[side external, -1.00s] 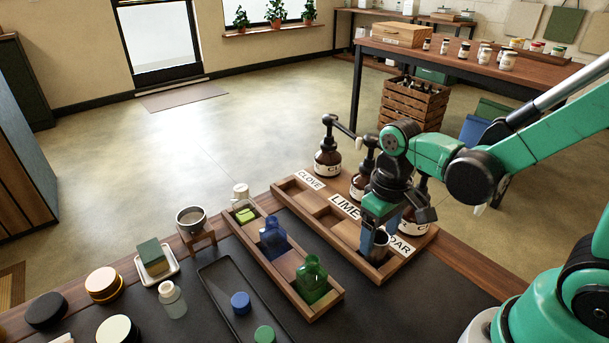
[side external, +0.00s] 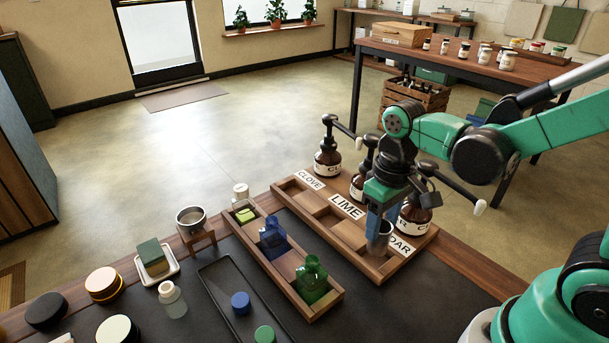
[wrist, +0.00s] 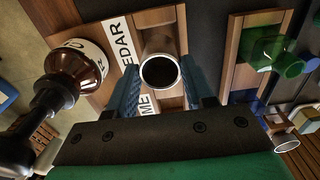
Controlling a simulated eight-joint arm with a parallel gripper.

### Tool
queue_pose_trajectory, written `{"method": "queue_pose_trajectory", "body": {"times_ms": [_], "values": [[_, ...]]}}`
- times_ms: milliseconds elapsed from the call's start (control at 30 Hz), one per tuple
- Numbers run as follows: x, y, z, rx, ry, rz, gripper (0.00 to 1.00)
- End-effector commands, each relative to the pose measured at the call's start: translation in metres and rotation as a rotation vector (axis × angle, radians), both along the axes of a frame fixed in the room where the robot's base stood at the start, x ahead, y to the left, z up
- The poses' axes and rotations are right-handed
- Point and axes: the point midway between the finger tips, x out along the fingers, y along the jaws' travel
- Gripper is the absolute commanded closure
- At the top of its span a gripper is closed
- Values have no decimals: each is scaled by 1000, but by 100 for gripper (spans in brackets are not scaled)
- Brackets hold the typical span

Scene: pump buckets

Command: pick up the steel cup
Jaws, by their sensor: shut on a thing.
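The steel cup (side external: 378,240) is over the near end compartment of the labelled wooden tray (side external: 326,232), by the partly hidden CEDAR label. My gripper (side external: 379,222) points down with its blue fingers closed on the cup. In the wrist view the cup (wrist: 160,72) is upright, its dark open mouth facing the camera, between the two fingers (wrist: 162,88). It looks a little raised, but its exact clearance from the tray floor cannot be told.
Brown pump bottles (side external: 327,160) stand along the tray's far side, close to my gripper. A second wooden tray (side external: 291,262) holds a blue bottle (side external: 273,238) and a green bottle (side external: 312,278). A small steel bowl (side external: 190,217) sits on a wooden stand at left.

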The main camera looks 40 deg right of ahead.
Motion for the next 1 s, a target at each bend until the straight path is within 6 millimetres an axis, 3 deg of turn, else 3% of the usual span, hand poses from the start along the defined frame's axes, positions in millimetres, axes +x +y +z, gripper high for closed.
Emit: {"method": "queue_pose_trajectory", "body": {"times_ms": [500, 867, 1000], "values": [[0, 0, 33, 0, 0, 0, 100], [0, 0, 35, 0, 0, 1, 100], [10, 9, 42, 0, 0, 34, 100]]}}
